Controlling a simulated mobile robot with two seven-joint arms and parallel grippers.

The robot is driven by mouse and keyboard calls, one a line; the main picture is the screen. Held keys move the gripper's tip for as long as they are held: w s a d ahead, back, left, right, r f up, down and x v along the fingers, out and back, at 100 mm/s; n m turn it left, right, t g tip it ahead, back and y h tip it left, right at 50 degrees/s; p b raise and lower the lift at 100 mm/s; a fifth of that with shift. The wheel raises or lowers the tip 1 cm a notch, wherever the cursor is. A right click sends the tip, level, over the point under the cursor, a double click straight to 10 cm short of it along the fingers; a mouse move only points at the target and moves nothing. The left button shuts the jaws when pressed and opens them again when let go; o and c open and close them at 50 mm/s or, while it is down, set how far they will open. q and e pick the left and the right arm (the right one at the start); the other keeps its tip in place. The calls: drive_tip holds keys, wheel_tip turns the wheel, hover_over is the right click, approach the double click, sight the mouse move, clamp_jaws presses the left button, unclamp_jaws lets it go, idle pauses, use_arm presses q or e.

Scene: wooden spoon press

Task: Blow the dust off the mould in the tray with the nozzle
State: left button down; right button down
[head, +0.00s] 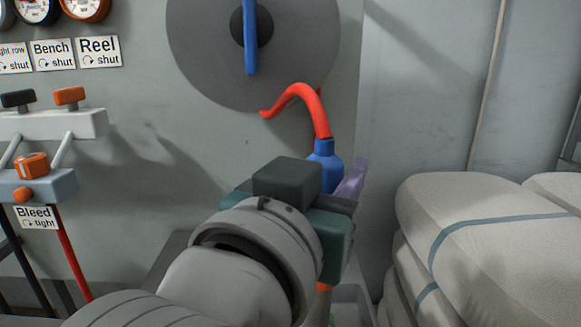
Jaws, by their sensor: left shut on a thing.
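The nozzle (322,165) has a blue body and a red curved tube (308,97) rising from it, its end bending down to the left. My left gripper (328,190) is shut on the nozzle's blue body and hides its lower part. A purple piece (351,180) shows beside the blue body at the gripper. The tray and the mould cannot be made out; my arm covers the area below. My right gripper is not in view.
Stacked pale sacks (490,225) with blue bands stand close on the right. Behind is a grey wall with a round plate and blue lever (250,40). A valve panel (38,185), labels and gauges are at left.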

use_arm(q)
drive_tip(key=shift+r, duration=0.15)
drive_tip(key=w+a+r+p, duration=0.2)
drive_tip(key=w+a+r, duration=0.2)
drive_tip(key=a, duration=0.4)
drive_tip(key=shift+f+b, duration=2.2)
drive_tip(key=shift+b, duration=0.35)
drive_tip(key=shift+d+r+b, duration=0.15)
drive_tip(key=shift+d+b, duration=0.15)
drive_tip(key=shift+d, duration=3.75)
